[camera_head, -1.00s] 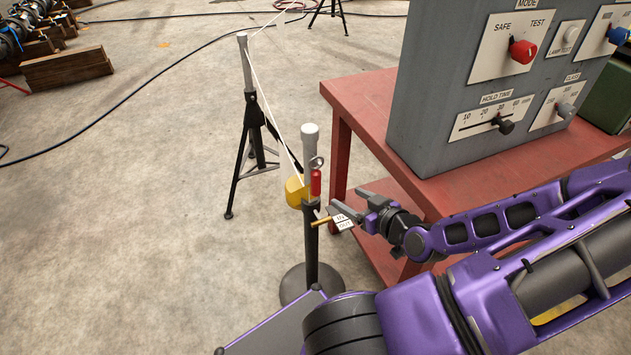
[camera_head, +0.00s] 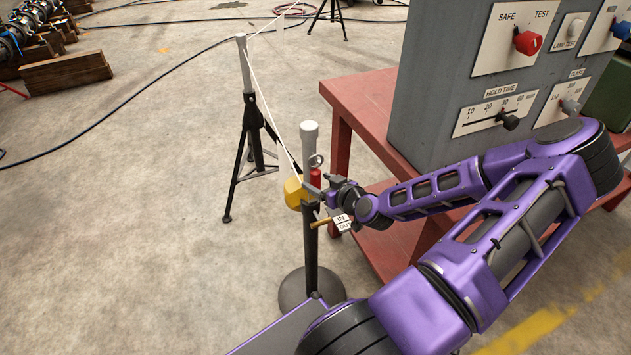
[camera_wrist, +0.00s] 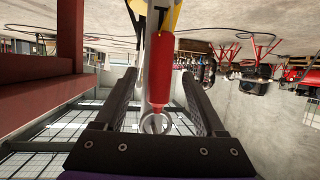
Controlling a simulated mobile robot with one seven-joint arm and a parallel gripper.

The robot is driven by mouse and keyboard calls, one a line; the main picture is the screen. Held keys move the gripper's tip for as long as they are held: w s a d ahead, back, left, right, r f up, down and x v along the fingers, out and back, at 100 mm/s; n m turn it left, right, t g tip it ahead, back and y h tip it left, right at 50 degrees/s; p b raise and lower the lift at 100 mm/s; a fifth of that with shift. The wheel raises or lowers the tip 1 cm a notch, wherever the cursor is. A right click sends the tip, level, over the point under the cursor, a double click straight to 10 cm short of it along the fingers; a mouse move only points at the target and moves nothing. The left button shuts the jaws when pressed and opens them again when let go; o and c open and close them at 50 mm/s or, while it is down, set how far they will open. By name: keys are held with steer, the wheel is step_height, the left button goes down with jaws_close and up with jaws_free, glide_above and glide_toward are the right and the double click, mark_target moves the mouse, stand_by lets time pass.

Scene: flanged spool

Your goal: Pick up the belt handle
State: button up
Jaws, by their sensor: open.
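The belt handle is a red grip (camera_head: 315,177) with a metal ring, at the near post beside a yellow belt housing (camera_head: 293,193). In the wrist view the red handle (camera_wrist: 160,78) hangs between my two open fingers, with its ring (camera_wrist: 155,123) nearest the palm. My gripper (camera_head: 318,190) is at the handle, its fingers on either side; I cannot tell whether they touch it. The fingers also show in the wrist view (camera_wrist: 160,95). In the head view my gripper hides the handle's lower part. A white belt (camera_head: 268,113) runs from the housing to the far post.
The near post (camera_head: 310,245) stands on a round base close to a red table (camera_head: 350,92) carrying a grey control panel (camera_head: 432,85). IN and OUT tags (camera_head: 343,222) hang just below my gripper. A far post on a tripod (camera_head: 245,130) stands behind.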

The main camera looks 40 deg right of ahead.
steer(key=shift+w+f, duration=0.15)
steer(key=shift+w, duration=0.2)
steer(key=shift+c, duration=0.4)
jaws_close()
steer(key=shift+r, duration=0.8)
steer(key=s+a+p, duration=0.1)
steer(key=s+p, duration=0.1)
steer(key=s, duration=1.6)
steer(key=shift+a, duration=0.25)
